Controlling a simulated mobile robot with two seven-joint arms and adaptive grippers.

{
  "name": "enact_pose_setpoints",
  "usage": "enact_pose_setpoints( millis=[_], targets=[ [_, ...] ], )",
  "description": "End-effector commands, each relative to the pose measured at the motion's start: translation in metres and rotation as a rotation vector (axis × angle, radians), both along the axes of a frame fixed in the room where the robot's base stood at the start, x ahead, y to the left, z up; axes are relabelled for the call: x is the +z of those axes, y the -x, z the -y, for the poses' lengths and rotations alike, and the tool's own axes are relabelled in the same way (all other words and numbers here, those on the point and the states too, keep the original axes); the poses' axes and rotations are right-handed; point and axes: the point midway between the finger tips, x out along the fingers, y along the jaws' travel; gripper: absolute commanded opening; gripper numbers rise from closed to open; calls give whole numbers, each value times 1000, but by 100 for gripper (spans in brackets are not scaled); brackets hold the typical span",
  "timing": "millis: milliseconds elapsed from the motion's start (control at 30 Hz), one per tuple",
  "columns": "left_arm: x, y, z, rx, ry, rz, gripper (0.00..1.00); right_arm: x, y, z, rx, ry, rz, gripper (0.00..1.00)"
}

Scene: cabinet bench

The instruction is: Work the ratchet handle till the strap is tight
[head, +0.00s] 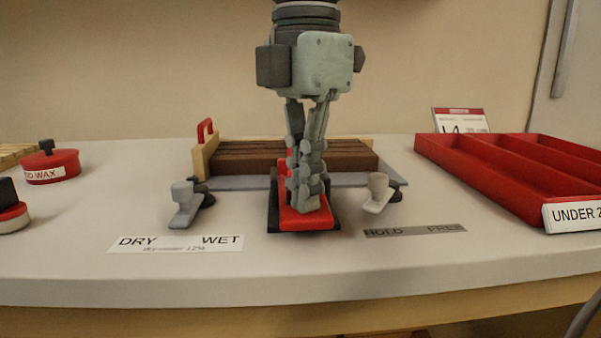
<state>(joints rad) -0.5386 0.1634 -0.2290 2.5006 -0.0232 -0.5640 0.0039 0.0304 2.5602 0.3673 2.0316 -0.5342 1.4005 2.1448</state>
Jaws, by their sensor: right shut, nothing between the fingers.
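The ratchet has a red handle (318,221) lying low over a dark base (274,221) at the front middle of the bench. My right gripper (305,207) points straight down over it, shut and empty. Its fingertips are at the handle and hide its middle; I cannot tell if they touch it. Behind stand brown boards (230,158) between tan end blocks (200,160). The strap cannot be clearly made out. My left gripper is not in view.
Grey clamps stand at left (184,208) and right (378,195) of the ratchet. A red divided tray (480,170) is at the right, a red wax tin (50,165) at the left. Labels DRY WET (175,243) and HOLD FREE (415,231) lie in front.

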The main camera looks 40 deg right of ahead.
Motion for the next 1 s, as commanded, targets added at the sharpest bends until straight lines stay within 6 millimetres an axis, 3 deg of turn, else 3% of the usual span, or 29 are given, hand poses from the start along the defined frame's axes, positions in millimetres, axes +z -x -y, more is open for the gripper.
enact_pose_setpoints(
  millis=[633, 1000],
  targets=[
    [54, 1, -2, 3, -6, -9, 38, 70, -8, 4, 0, -1, 0, 0],
    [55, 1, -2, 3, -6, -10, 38, 72, -8, 5, 0, 0, 0, 0]
  ],
)
